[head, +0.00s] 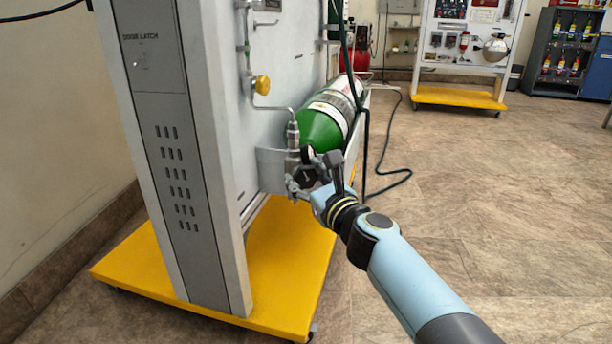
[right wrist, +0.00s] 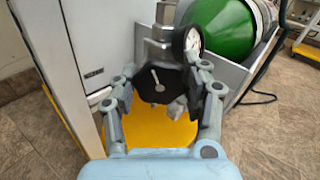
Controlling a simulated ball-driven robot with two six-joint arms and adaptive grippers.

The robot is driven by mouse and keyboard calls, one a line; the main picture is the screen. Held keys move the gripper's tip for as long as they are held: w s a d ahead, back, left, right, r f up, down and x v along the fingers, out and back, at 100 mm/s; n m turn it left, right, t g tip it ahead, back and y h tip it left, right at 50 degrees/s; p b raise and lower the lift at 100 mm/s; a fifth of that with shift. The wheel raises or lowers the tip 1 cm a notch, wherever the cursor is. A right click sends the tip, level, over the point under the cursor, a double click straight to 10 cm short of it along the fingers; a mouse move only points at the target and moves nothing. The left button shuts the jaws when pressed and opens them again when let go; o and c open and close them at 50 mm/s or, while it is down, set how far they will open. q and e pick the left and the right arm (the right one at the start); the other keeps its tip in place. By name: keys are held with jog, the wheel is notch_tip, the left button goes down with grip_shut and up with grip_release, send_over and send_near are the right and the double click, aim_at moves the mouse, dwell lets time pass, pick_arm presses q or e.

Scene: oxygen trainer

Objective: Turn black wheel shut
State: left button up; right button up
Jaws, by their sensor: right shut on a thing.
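The black wheel (right wrist: 160,84) sits on the valve at the end of the green cylinder (right wrist: 222,28) in the right wrist view. A pale lever-shaped mark shows on its face. My right gripper (right wrist: 160,95) has its fingers on both sides of the wheel and is shut on it. In the head view my right gripper (head: 318,176) is at the valve, in front of the green cylinder (head: 322,128), and hides most of the wheel. A round gauge (right wrist: 193,40) stands just above the wheel. My left gripper is not in view.
The grey trainer panel (head: 175,150) stands on a yellow base (head: 270,270) to the left of the gripper. A yellow knob (head: 262,84) and thin pipe are above the valve. A dark hose (head: 400,180) lies on the floor. Floor to the right is clear.

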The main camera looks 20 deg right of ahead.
jog(key=m, duration=0.3)
jog(key=shift+s+f+m, duration=0.1)
jog(key=shift+f+m, duration=0.05)
jog(key=shift+m, duration=0.15)
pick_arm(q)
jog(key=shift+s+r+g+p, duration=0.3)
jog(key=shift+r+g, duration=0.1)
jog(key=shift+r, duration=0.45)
pick_arm(e)
jog(key=shift+m, duration=0.6)
jog(key=o, duration=0.9)
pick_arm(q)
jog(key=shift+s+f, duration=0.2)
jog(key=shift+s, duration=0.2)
pick_arm(e)
jog(key=shift+o, duration=1.3)
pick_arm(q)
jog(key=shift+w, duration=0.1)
